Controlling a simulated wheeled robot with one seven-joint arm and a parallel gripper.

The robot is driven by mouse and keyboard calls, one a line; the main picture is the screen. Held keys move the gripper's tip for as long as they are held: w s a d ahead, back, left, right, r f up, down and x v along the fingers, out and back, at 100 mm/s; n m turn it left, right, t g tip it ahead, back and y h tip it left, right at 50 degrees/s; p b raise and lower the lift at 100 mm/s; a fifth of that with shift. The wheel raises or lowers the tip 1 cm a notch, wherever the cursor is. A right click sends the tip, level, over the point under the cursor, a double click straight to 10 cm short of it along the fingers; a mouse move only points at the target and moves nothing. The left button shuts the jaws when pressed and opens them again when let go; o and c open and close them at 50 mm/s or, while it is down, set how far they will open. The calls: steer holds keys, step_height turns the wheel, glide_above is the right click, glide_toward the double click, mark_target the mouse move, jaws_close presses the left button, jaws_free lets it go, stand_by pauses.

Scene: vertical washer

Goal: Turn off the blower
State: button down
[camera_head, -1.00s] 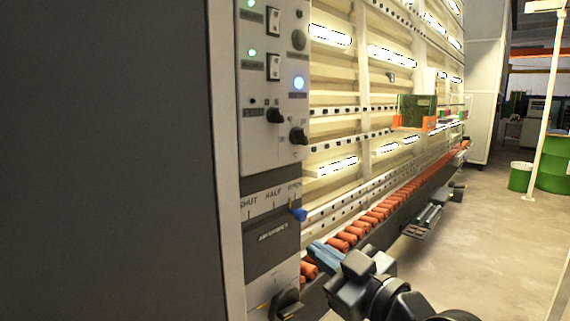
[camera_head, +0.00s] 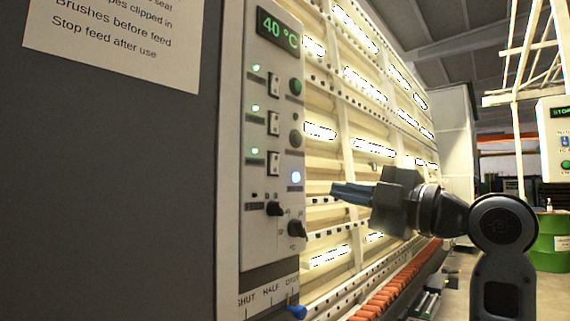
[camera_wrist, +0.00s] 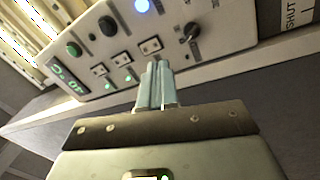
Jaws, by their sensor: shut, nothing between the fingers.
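The grey control panel (camera_head: 262,215) is upright at the left end of the washer and carries three rocker switches, an upper (camera_head: 274,85), a middle (camera_head: 274,123) and a lower one (camera_head: 273,163). A green lamp glows beside each; their labels are too small to read, so I cannot tell which is the blower's. A blue button (camera_head: 295,177) is lit. My gripper (camera_head: 335,190) is shut and empty, right of the panel and apart from it. In the wrist view, my fingertips (camera_wrist: 157,65) appear just below one rocker (camera_wrist: 150,45); the panel is tilted there.
Two black knobs (camera_head: 275,209) (camera_head: 297,229) sit below the switches, above a blue-tipped SHUT/HALF/OPEN lever (camera_head: 297,312). A green display (camera_head: 276,33) reads 40 °C. Orange rollers (camera_head: 385,295) run along the washer.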

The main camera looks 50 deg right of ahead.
steer(key=r+n, duration=0.1)
steer(key=s+r+n, duration=0.1)
steer(key=r, duration=0.1)
steer(key=s+r+n, duration=0.1)
steer(key=shift+s+a+r+n+g, duration=0.2)
steer(key=shift+s+a+n+g, duration=0.05)
steer(key=shift+a+n+g, duration=0.05)
steer(key=p, duration=0.8)
glide_toward(277, 159)
steer(key=w, duration=0.4)
steer(key=w+r, duration=0.1)
steer(key=w, duration=0.1)
steer(key=shift+w+f, duration=0.1)
steer(key=shift+w, duration=0.3)
steer(key=shift+w+b, duration=0.1)
steer(key=shift+b, duration=0.35)
